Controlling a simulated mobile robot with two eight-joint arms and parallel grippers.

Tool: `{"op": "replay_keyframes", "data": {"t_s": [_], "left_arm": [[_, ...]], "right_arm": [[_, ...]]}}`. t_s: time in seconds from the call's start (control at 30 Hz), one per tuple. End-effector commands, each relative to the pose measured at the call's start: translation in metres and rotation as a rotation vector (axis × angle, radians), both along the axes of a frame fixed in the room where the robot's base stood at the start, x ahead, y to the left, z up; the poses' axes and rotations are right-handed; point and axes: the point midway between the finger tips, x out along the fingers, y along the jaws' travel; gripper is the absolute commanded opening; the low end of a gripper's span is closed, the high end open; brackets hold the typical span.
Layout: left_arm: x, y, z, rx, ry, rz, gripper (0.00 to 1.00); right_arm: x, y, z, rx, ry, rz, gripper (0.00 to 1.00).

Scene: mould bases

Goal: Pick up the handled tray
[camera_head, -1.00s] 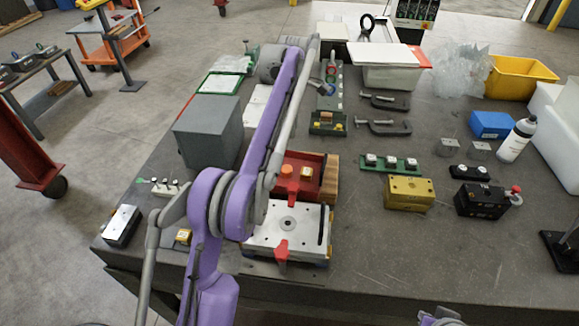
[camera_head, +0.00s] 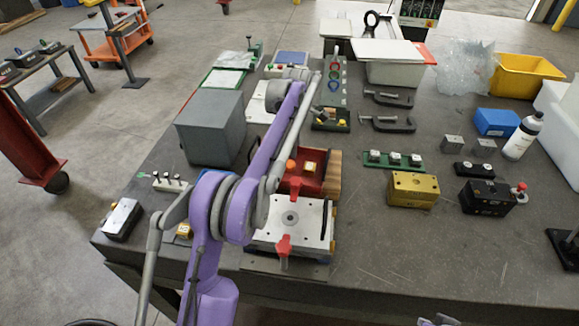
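My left arm reaches over the bench from the lower left.
A grey block (camera_head: 212,128) stands left of my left arm. A red box (camera_head: 318,187) and a white-topped mould base (camera_head: 265,237) lie nearer. Clamps (camera_head: 388,124) lie right of the tray. A yellow block (camera_head: 412,189) stands further right.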

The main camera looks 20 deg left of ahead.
Motion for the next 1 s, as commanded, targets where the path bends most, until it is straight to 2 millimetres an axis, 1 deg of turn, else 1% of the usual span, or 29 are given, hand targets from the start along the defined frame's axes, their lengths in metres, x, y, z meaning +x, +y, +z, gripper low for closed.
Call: {"op": "replay_keyframes", "data": {"t_s": [0.07, 0.2, 0.27, 0.3, 1.0], "left_arm": [[0.0002, -0.0001, 0.0005, 0.000, 0.000, 0.000, 0.39], [0.0002, 0.0000, 0.0006, 0.000, 0.000, 0.000, 0.14], [0.0002, 0.0000, 0.0006, 0.000, 0.000, 0.000, 0.03], [0.0002, 0.0000, 0.0007, 0.000, 0.000, 0.000, 0.00], [0.0000, 0.0001, 0.0008, 0.000, 0.000, 0.000, 0.00]], "right_arm": [[0.0002, 0.0000, 0.0003, 0.000, 0.000, 0.000, 0.00], [0.0002, 0.0000, 0.0003, 0.000, 0.000, 0.000, 0.00], [0.0002, 0.0000, 0.0003, 0.000, 0.000, 0.000, 0.00], [0.0002, 0.0000, 0.0003, 0.000, 0.000, 0.000, 0.00], [0.0002, 0.0000, 0.0003, 0.000, 0.000, 0.000, 0.00]]}}
